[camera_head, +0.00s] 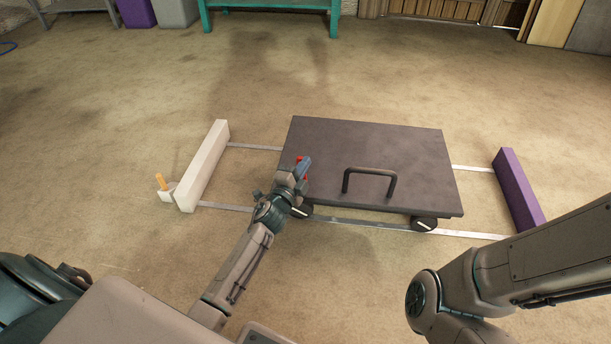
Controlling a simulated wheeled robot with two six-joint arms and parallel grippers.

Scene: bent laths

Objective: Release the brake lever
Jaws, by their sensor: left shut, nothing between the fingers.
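A dark flat cart (400,150) with a black bar handle (370,172) on top stands on two thin metal rails. My left gripper (304,168) is shut and empty at the cart's left front corner. Small red parts (300,159) show right beside its fingers; I cannot tell whether they belong to a brake lever or touch the fingers. The gripper hides part of that corner. An orange stick (160,181) stands in a small white holder (167,194) left of the white end block. My right arm shows at the lower right; its gripper is out of view.
A white block (204,166) lies across the left rail ends and a purple block (518,188) across the right ones. The rails (255,147) run between them. A teal bench (270,4) stands at the back. The floor between is clear.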

